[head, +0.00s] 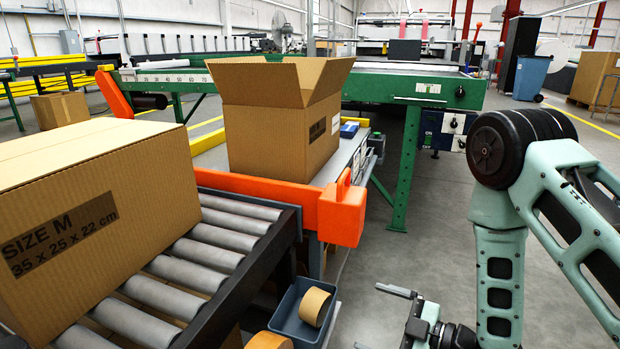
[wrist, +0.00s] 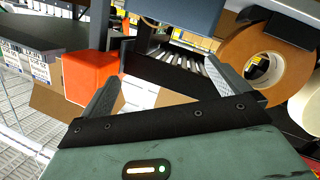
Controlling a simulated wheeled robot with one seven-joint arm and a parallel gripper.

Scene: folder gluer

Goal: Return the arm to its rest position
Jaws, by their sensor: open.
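My arm comes in from the right side of the head view, bent at a dark joint. My gripper (head: 395,308) is low in the head view, to the right of the blue tray, partly cut off by the bottom edge. In the wrist view my gripper (wrist: 180,90) has its two fingers wide apart. Nothing is between the fingertips.
A closed carton (head: 90,205) lies on the roller conveyor (head: 215,245). An open carton (head: 275,130) stands behind the orange bar (head: 260,187). A blue tray (head: 301,312) holds a tape roll (head: 315,306). A large tape roll (wrist: 262,60) is near the right finger.

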